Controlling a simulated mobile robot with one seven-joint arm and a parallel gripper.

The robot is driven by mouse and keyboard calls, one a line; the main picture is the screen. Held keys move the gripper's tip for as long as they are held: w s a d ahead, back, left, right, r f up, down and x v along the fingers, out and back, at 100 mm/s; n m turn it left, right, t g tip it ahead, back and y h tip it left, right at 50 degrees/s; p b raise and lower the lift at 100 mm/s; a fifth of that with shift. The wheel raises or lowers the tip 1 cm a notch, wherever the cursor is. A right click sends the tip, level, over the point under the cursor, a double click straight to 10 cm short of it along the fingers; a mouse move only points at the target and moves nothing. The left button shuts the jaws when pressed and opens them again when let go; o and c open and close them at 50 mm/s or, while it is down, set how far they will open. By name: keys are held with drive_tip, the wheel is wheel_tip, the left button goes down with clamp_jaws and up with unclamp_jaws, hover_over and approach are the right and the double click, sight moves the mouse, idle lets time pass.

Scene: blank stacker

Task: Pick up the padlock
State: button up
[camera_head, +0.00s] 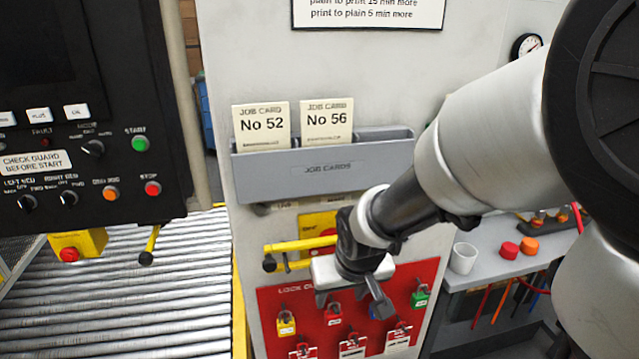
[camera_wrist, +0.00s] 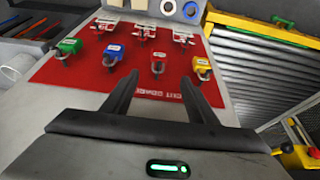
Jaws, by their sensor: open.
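Several padlocks hang on a red lockout board (camera_head: 270,298). The upper row has a yellow padlock (camera_head: 286,325), a red padlock (camera_head: 333,316), a blue padlock partly hidden by my gripper, and a green padlock (camera_head: 419,300). The wrist view shows the board turned over, with green (camera_wrist: 70,47), blue (camera_wrist: 113,55), red (camera_wrist: 157,65) and yellow (camera_wrist: 203,68) padlocks from left to right. My gripper (camera_wrist: 160,82) is open and empty in front of the board. In that view the red padlock appears between its fingertips; the distance to it is unclear.
A grey job card holder (camera_head: 325,160) sits above the board, with yellow handles (camera_head: 300,245) below it. A roller conveyor (camera_head: 130,300) lies left. A bench (camera_head: 480,265) with a white cup (camera_head: 463,258) stands right.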

sight(335, 311)
drive_tip(key=b+x, duration=0.5)
drive_tip(key=x, duration=0.8)
drive_tip(key=shift+w+d+f, duration=0.1)
drive_tip(key=shift+d+f, duration=0.05)
drive_tip(key=shift+f, duration=0.05)
drive_tip(key=c, duration=1.2)
drive_tip(key=shift+r, duration=0.1)
